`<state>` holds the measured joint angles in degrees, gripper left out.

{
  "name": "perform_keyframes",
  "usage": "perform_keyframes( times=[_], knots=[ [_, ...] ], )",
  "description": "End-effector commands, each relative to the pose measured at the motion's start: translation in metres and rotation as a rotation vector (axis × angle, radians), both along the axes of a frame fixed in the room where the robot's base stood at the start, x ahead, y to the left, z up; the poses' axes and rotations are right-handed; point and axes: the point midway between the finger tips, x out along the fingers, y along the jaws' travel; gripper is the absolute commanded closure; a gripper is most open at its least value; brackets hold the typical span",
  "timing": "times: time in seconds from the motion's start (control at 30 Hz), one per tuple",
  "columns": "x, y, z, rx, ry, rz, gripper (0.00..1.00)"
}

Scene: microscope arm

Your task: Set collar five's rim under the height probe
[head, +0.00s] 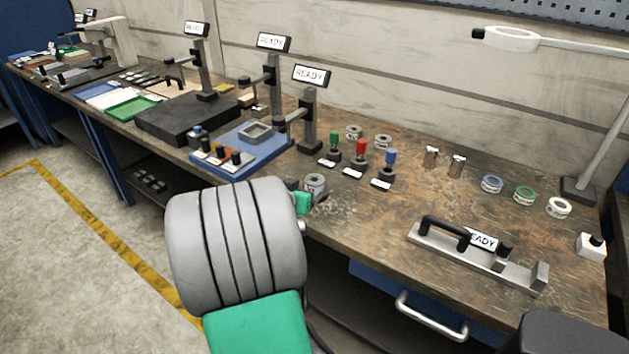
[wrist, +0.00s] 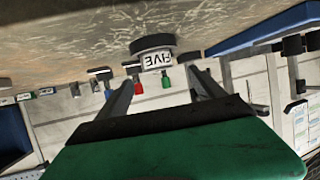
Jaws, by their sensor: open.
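Collar five (wrist: 155,52) is a short grey ring with a white label reading FIVE, upside down in the wrist view. It also shows in the head view as a grey ring (head: 315,183) near the bench's front edge. My gripper (wrist: 162,80) is open, its two dark fingers pointing at the collar, which appears just beyond and between the tips. In the head view my arm hides most of the gripper. Several upright stands carry READY screens; the nearest (head: 310,112) has a side arm reaching left. I cannot tell which holds the height probe.
Two more grey collars (head: 353,131) (head: 383,141) sit behind. Green, red and blue knobbed pieces (head: 361,151) stand right of collar five. A blue plate (head: 262,150) lies to the left. A rail fixture (head: 475,258) is at front right. Bare bench lies between.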

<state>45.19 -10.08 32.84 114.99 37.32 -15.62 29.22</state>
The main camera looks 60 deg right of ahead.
Motion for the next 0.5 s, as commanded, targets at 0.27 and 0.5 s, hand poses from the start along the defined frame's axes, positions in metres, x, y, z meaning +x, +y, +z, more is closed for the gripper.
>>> perform_keyframes(
  times=[0.27, 0.5],
  knots=[
    [-0.003, -0.042, -0.017, 0.0, 0.003, -0.005, 0.22],
    [0.001, -0.062, -0.025, -0.003, 0.001, -0.001, 0.22]
  ],
)
